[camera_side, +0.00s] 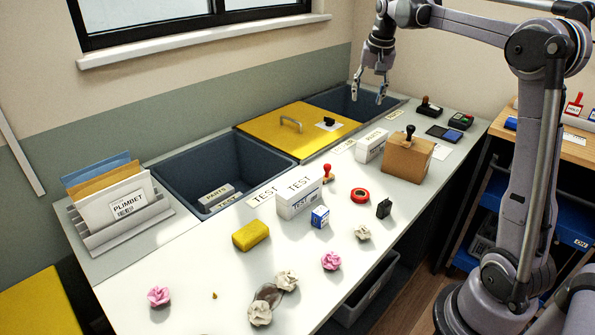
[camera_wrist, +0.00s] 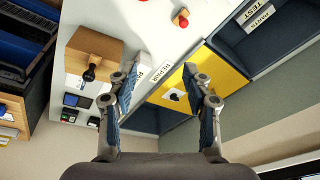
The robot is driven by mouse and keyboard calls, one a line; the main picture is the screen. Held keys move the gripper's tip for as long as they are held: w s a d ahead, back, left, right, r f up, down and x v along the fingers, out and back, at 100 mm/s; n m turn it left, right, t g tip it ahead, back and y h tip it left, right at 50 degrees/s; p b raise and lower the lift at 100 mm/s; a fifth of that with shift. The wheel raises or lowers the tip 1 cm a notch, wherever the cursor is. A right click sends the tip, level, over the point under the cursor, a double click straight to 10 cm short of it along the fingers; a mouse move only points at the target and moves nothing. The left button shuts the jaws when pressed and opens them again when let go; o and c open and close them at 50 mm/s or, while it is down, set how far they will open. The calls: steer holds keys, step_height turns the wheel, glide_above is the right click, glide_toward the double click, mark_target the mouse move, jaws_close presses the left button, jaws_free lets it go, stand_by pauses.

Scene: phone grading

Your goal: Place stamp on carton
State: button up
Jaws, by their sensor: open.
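The brown carton (camera_side: 405,162) stands on the right part of the worktop; it also shows at the upper left of the wrist view (camera_wrist: 92,48). A stamp with a black knob handle (camera_side: 409,133) stands upright on the carton's top, handle up; in the wrist view the stamp (camera_wrist: 89,73) shows near the carton's edge. My gripper (camera_side: 368,94) is open and empty, raised above the far bin, behind and left of the carton. In the wrist view its two fingers (camera_wrist: 160,78) are spread wide with nothing between them, right of the carton and apart from it.
A white PARTS box (camera_side: 371,146) stands left of the carton. A yellow lid (camera_side: 275,135) covers a bin; the open bins (camera_side: 190,165) lie beside it. Ink pads (camera_side: 443,132) and another black stamp (camera_side: 429,108) lie behind the carton. A red-handled stamp (camera_side: 327,173) stands mid-table.

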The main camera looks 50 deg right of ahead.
steer(key=s+a+f+n+t, duration=0.1)
steer(key=s+a+n, duration=0.2)
steer(key=a, duration=0.5)
steer(key=s+a+f+n+t, duration=0.1)
steer(key=s+a+n, duration=0.2)
steer(key=a, duration=0.6)
steer(key=s+a+f+n+t+y, duration=0.1)
steer(key=s+a+f+n+t, duration=0.2)
steer(key=s+a+f+n, duration=0.2)
steer(key=s+a+f, duration=0.3)
steer(key=s+a, duration=0.1)
steer(key=a, duration=0.2)
steer(key=shift+s+a+f, duration=0.15)
steer(key=shift+s+f, duration=0.1)
steer(key=shift+f, duration=0.1)
